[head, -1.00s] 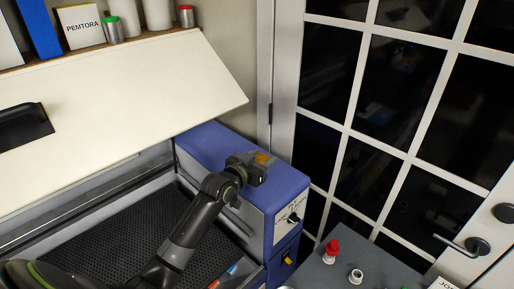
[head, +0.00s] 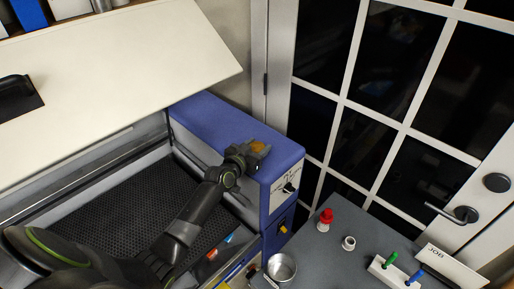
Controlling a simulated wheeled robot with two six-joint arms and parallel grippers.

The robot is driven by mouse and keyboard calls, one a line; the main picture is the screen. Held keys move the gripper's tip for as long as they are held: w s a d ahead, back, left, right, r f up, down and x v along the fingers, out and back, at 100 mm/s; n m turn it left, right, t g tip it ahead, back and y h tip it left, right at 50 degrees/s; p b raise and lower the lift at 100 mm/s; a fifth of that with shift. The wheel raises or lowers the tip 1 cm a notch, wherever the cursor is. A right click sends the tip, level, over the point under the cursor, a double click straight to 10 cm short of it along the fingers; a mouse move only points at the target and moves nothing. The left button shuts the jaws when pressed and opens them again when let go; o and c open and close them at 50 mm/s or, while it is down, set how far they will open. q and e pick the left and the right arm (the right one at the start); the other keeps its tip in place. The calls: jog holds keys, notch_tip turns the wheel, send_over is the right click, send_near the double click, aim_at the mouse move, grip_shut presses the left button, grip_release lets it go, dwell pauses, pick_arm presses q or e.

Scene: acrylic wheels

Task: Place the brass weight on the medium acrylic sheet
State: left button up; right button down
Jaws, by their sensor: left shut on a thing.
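My left gripper (head: 258,151) is over the blue top of the machine, close to its right front corner. It is shut on a small amber-brown thing (head: 257,146), which looks like the brass weight; the fingers hide part of it. I cannot tell whether it touches the blue top. I cannot make out the medium acrylic sheet. My right gripper is not in view.
The machine's pale lid (head: 110,80) is raised over a dark honeycomb bed (head: 120,215). On the grey table at right are a metal bowl (head: 282,267), a red-capped bottle (head: 325,219), a small white jar (head: 348,243) and a white tool block (head: 394,273).

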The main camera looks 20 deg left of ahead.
pick_arm(q)
jog(key=shift+f, duration=0.1)
jog(key=o, duration=1.3)
jog(key=shift+c, duration=0.2)
jog(key=shift+s, duration=0.15)
